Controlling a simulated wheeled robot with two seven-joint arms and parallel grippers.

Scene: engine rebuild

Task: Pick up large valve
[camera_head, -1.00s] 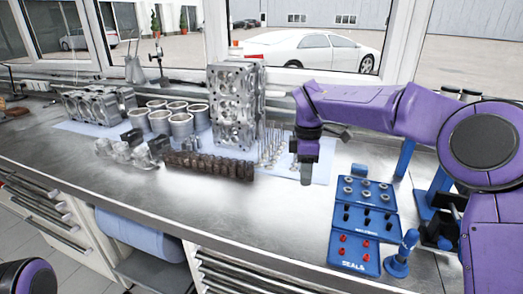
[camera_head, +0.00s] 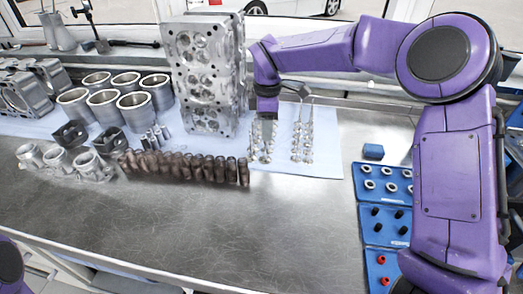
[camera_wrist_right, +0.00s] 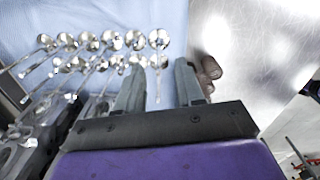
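Several shiny metal valves (camera_head: 302,138) stand in rows on the light blue mat (camera_head: 328,150), right of the upright cylinder head. My right gripper (camera_head: 264,128) points down over the left group of valves. In the right wrist view its two dark fingers (camera_wrist_right: 160,90) are apart. One valve (camera_wrist_right: 159,42), with a round head and thin stem, lies in line with the gap between them. Contact with the fingers cannot be told. More valves (camera_wrist_right: 68,64) lie left of the fingers. My left gripper is out of view.
The tall cylinder head (camera_head: 205,75) stands close left of my right gripper. A row of brown parts (camera_head: 185,168) lies in front. Cylinder liners (camera_head: 103,105) stand further left. Blue seal trays (camera_head: 384,210) lie at the right. The front middle of the metal bench (camera_head: 250,225) is clear.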

